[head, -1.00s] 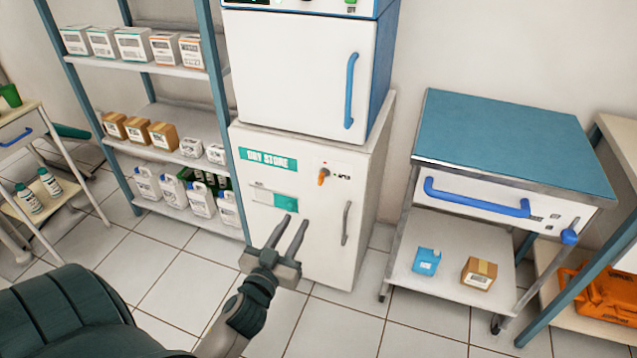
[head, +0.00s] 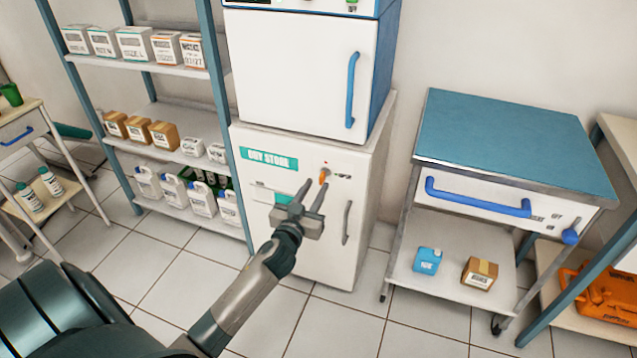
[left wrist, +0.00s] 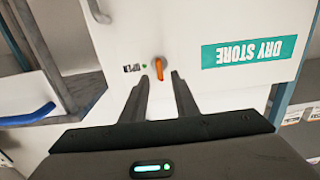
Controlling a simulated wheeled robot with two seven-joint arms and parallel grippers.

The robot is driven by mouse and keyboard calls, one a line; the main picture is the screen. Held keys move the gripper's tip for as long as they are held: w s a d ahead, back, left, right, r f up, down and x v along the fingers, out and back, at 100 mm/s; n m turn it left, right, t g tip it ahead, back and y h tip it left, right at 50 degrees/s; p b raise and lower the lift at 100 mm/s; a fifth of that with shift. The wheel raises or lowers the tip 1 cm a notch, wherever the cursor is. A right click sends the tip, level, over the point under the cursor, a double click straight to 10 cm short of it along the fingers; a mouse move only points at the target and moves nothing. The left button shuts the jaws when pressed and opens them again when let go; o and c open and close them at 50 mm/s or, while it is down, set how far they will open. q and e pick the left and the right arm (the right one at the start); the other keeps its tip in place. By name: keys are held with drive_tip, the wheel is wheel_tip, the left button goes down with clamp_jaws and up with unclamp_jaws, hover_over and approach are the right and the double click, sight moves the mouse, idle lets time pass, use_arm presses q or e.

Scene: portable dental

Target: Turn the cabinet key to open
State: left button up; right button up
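The white cabinet (head: 275,225) with the green "DRY STORE" label (head: 269,160) stands below a white-and-blue unit. The orange key (head: 323,176) is on its upper front, right of the label; in the left wrist view the key (left wrist: 160,70) sits just beyond my fingertips, between their lines. The cabinet's grey handle (head: 346,222) is on the right of the door, which is shut. My left gripper (head: 312,190) is open and empty, its fingers pointing at the key from just below, apparently not touching it. My right gripper is in no view.
A blue-topped trolley (head: 510,145) stands to the right, with a blue handle, a blue container (head: 427,261) and a brown box (head: 480,273) below. A shelf rack (head: 217,100) with boxes and jugs is on the left. Tiled floor in front is free.

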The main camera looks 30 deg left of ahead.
sight(320, 180)
use_arm(q)
drive_tip(key=shift+x, duration=1.6)
drive_tip(key=shift+c, duration=0.3)
clamp_jaws()
